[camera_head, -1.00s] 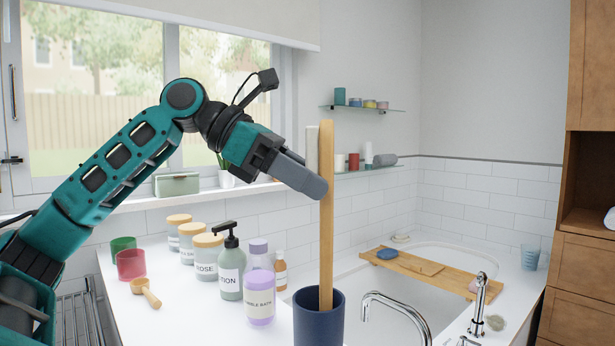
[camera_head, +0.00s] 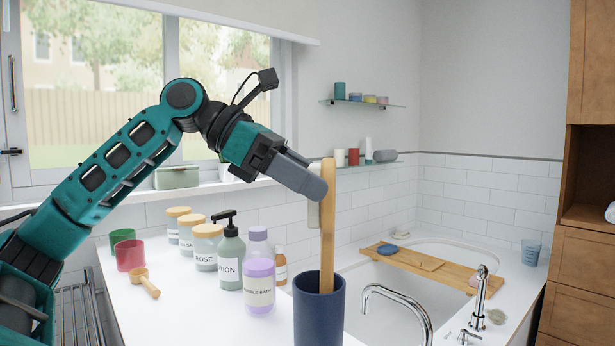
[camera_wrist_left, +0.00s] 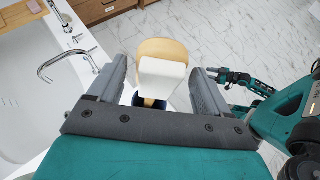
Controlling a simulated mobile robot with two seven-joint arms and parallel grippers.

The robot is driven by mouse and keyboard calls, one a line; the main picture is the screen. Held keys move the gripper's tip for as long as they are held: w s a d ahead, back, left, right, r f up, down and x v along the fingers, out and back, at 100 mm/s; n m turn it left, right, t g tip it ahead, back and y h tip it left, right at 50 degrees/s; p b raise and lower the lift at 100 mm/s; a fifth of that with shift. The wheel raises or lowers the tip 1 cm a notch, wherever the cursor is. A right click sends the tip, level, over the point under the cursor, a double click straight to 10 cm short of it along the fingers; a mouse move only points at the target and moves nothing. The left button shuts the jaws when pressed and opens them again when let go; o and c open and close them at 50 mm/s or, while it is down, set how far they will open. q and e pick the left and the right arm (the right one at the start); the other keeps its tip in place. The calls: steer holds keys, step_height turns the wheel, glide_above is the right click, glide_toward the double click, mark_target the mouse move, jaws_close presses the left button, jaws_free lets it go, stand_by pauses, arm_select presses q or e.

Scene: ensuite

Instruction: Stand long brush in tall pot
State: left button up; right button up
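The long wooden brush (camera_head: 327,230) stands nearly upright with its lower end inside the tall dark blue pot (camera_head: 319,315). The pot hides that end. My left gripper (camera_head: 312,182) is at the upper part of the brush, above the pot. In the left wrist view the fingers (camera_wrist_left: 160,70) are spread, with the tan brush head (camera_wrist_left: 165,48) and its white pad (camera_wrist_left: 162,78) between them and gaps at the sides. The pot (camera_wrist_left: 150,102) is partly hidden below. My right gripper (camera_wrist_left: 228,75) shows small at the right of the wrist view; its opening is unclear.
A purple bubble bath bottle (camera_head: 259,280), a lotion pump bottle (camera_head: 230,260) and several lidded jars stand left of the pot. A wooden scoop (camera_head: 146,284) lies further left. A chrome tap (camera_head: 400,300) is close on the right, with the bath tray (camera_head: 430,266) behind.

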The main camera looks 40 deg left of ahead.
arm_select(q)
steer(key=shift+o, duration=0.8)
steer(key=v, duration=1.3)
